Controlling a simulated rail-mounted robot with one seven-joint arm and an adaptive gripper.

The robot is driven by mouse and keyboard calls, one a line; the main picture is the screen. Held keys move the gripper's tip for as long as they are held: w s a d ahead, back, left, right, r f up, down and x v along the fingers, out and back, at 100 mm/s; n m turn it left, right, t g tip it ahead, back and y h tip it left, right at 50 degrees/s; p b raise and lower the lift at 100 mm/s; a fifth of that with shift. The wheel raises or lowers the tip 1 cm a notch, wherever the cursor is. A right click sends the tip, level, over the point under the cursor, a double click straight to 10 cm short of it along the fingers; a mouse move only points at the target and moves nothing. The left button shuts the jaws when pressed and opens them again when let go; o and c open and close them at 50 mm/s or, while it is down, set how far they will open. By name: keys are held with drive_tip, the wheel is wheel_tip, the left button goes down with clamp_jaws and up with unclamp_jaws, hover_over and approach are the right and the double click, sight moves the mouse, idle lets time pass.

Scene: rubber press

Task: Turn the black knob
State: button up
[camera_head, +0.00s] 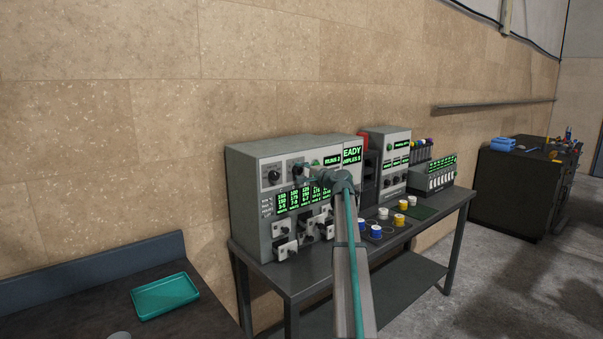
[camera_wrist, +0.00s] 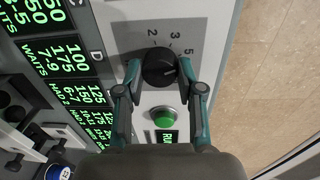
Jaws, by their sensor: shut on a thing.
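The black knob (camera_wrist: 159,68) sits on a light grey panel, with printed numbers around it, in the wrist view. My gripper (camera_wrist: 160,72) has its two teal fingertips closed on either side of the knob, gripping it. In the head view my gripper (camera_head: 303,170) is at the upper front of the grey press cabinet (camera_head: 252,205). There my gripper hides most of the knob. Another black knob (camera_head: 274,175) is to its left on the same panel.
A green button (camera_wrist: 163,117) lies just beside the gripped knob, between my fingers. Green-lit displays (camera_head: 294,200) and lower sample fixtures (camera_head: 284,248) are close below. Blue, yellow and white jars (camera_head: 400,219) stand on the table to the right. A teal tray (camera_head: 165,296) lies at the left.

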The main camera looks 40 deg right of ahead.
drive_tip(key=o, duration=1.1)
drive_tip(key=shift+o, duration=0.2)
drive_tip(key=s, duration=1.2)
drive_tip(key=shift+r, duration=0.35)
drive_tip(key=shift+d, duration=0.1)
